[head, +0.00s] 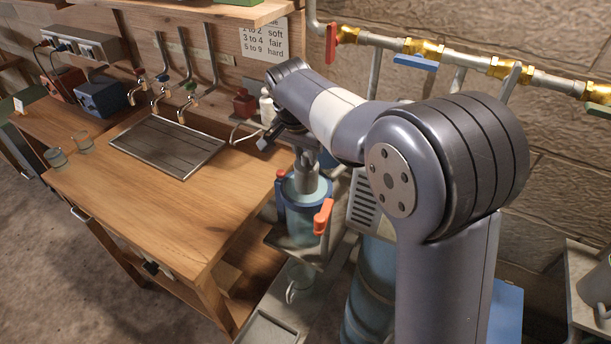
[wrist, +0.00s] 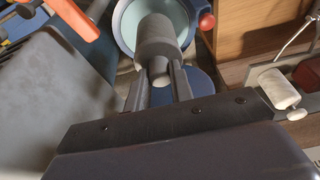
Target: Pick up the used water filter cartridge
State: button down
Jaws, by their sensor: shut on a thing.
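The used water filter cartridge is a grey cylinder with a narrower neck; it shows in the wrist view (wrist: 157,40) and below my wrist in the head view (head: 313,186). My gripper (wrist: 158,84) is shut on its neck, one finger on each side. In the head view my gripper (head: 304,156) points down. The cartridge is upright over a round blue housing (head: 304,222) with a pale inside, which also shows in the wrist view (wrist: 124,22). Its lower end appears to be within the housing's mouth; I cannot tell how deep.
An orange-red lever handle (head: 323,216) is close beside the housing. The wooden counter (head: 165,232) with a drain tray (head: 163,146) is at the left.

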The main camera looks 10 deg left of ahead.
notch_tip(320, 180, up, 6)
jog(key=shift+r, duration=0.25)
jog(key=shift+r+p, duration=2.7)
jog(key=shift+p, duration=0.05)
jog(key=shift+s, duration=0.15)
